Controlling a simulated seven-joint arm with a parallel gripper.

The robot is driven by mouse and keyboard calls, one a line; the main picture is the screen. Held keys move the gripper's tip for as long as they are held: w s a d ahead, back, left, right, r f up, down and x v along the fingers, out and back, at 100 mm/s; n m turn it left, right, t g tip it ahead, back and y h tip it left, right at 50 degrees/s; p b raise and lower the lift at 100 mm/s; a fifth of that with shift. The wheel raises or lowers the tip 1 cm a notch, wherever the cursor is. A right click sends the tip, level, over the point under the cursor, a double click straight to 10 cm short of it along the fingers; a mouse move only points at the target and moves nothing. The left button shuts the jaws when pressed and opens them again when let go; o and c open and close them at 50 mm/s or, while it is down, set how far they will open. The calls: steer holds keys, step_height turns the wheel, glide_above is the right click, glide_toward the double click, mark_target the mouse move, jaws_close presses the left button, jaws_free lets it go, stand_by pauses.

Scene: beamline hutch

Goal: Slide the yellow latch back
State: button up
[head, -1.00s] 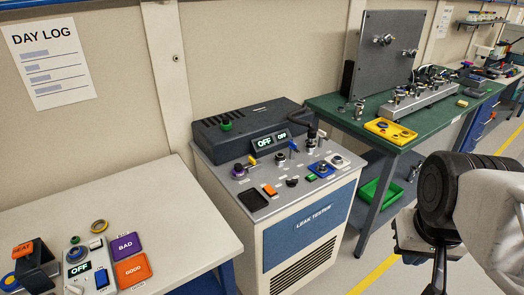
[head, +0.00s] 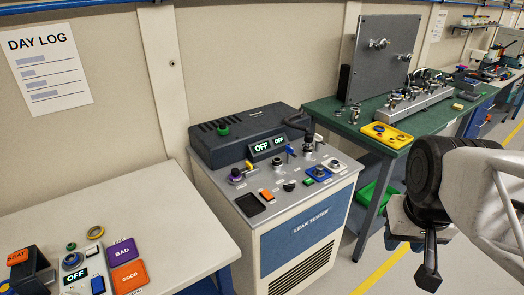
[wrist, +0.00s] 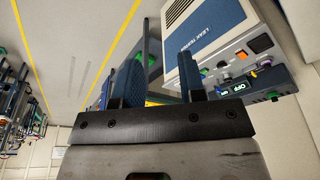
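A small yellow latch (head: 249,165) stands up on the top panel of the grey leak tester (head: 290,185), just above the purple knob (head: 236,174) in the head view. In the wrist view I cannot make out the latch for sure. My gripper (head: 428,268) hangs in the air at the right of the head view, well apart from the leak tester and in front of it. In the wrist view its two blue-padded fingers (wrist: 158,72) are spread apart with nothing between them, so it is open.
The panel around the latch is crowded with knobs, an orange switch (head: 266,195), a green display (head: 262,146) and upright fittings. A white table (head: 165,215) stands at left. A green bench (head: 440,125) with a yellow tray (head: 380,140) stands behind at right.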

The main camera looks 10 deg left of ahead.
steer(key=w+a+r+n, duration=0.1)
steer(key=w+a, duration=0.2)
steer(key=w, duration=0.5)
steer(key=w+a+r+n, duration=0.1)
steer(key=w+a+r, duration=0.15)
steer(key=w, duration=0.55)
steer(key=n+g, duration=0.3)
steer(key=n, duration=0.4)
glide_above(249, 163)
step_height(249, 163, down, 18)
steer(key=shift+s+d+f, duration=0.1)
steer(key=shift+d, duration=0.05)
steer(key=shift+a+f, duration=0.1)
steer(key=shift+a, duration=0.1)
steer(key=shift+f, duration=0.15)
steer(key=shift+f, duration=3.75)
steer(key=shift+c, duration=0.3)
